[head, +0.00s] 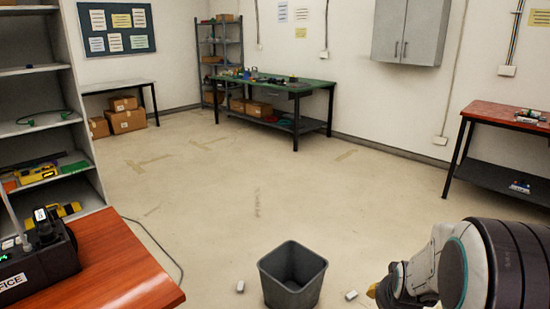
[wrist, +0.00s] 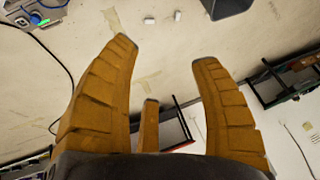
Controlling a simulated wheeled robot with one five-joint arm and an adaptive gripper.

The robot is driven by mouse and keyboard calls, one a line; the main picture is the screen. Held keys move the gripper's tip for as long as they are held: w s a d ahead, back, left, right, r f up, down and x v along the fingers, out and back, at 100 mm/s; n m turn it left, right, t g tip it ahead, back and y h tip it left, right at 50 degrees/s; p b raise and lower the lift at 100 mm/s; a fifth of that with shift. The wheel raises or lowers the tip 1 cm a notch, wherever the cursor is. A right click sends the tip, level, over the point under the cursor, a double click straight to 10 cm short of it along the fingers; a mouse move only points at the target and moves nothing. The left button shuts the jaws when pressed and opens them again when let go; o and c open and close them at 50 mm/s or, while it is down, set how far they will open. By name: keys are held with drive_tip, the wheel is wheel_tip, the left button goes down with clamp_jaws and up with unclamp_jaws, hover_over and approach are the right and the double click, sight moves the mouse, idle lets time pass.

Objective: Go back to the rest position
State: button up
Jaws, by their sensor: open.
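My gripper (wrist: 163,55) shows in the wrist view with its orange ribbed fingers spread apart and nothing between them. In the head view my arm is at the lower right, and only a bit of yellow finger (head: 373,290) shows at its left edge. A black device (head: 40,262) with a label ending in "FFICE" sits on the red-brown desk at the lower left, with a dark handset-like piece on top. A device with blue and green lights (wrist: 38,18) is at the top left of the wrist view, apart from my fingers.
A grey bin (head: 292,276) stands on the floor, with small white pieces (head: 240,286) (head: 351,295) beside it. The desk (head: 120,275) and a shelf unit (head: 75,130) are at left. A green-topped bench (head: 300,86) is at the back, a red-topped table (head: 500,115) at right. The middle floor is clear.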

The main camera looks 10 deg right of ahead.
drive_tip(key=s+a+r+n+g+y+p, duration=0.1)
drive_tip(key=s+a+r+n+p, duration=0.4)
drive_tip(key=s+a+r, duration=0.3)
drive_tip(key=s+a+r+n+g+y+p, duration=0.1)
drive_tip(key=s+a+r+n+p, duration=0.3)
drive_tip(key=s+a+r, duration=0.4)
wheel_tip(320, 180, up, 5)
drive_tip(key=shift+s+a+f+n+y+p, duration=0.25)
drive_tip(key=shift+n+y+p, duration=0.15)
drive_tip(key=shift+p, duration=0.35)
